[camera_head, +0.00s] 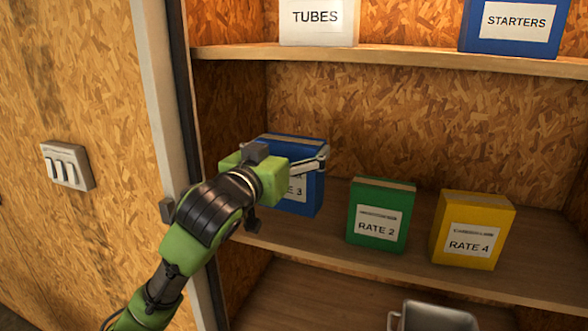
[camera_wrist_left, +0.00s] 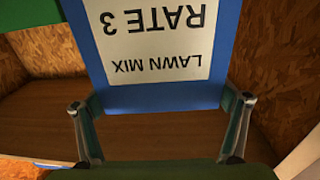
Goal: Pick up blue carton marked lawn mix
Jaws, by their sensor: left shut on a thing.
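The blue carton (camera_head: 314,192) is at the left end of the middle shelf. Its white label reads LAWN MIX, RATE 3, upside down in the left wrist view (camera_wrist_left: 160,98). My left gripper (camera_head: 292,166) is in front of the carton and hides part of its label in the head view. The gripper is shut on the carton, with one finger at each side in the wrist view (camera_wrist_left: 163,107). I cannot tell whether the carton's base touches the shelf. My right gripper is not in view.
A green carton (camera_head: 379,211), RATE 2, and a yellow carton (camera_head: 482,225), RATE 4, stand to the right on the same shelf (camera_head: 330,247). The upper shelf (camera_head: 400,58) holds a TUBES box (camera_head: 318,38) and a STARTERS box (camera_head: 510,48). A post (camera_head: 160,90) stands left.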

